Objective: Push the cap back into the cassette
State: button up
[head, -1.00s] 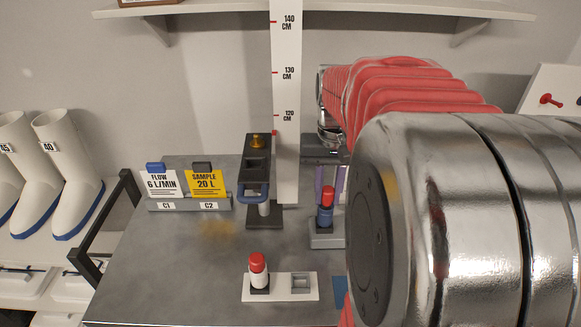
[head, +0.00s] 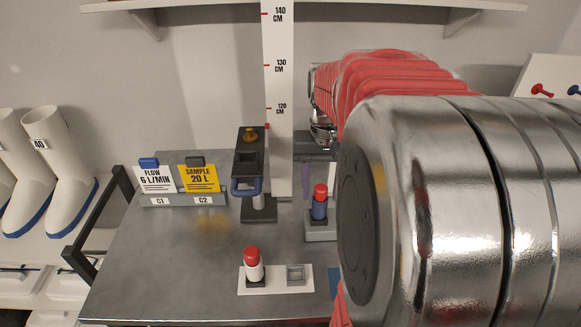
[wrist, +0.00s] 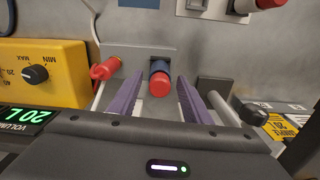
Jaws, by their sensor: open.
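The blue cassette (head: 319,209) stands upright in a grey holder (head: 321,234), its red cap (head: 321,190) on top. In the wrist view the red cap (wrist: 160,86) and blue cassette (wrist: 160,67) show between the tips of my gripper (wrist: 156,92). The two purple fingers are apart and empty, one on each side of the cap; I see no contact. In the head view my gripper (head: 318,178) is just behind the cassette, partly hidden. How deep the cap sits is hard to tell.
A white cassette with a red cap (head: 252,260) stands in a white base (head: 275,288) beside an empty square slot. A dark stand with a blue handle (head: 247,187) and a height ruler (head: 279,110) are behind. A yellow control box (wrist: 45,70) is left in the wrist view.

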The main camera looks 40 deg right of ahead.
aim_at(322, 189)
jog(key=shift+r, duration=0.1)
notch_tip(322, 189, up, 14)
jog(key=shift+f, duration=0.25)
dwell(0.5)
jog(key=shift+s, duration=0.1)
dwell(0.8)
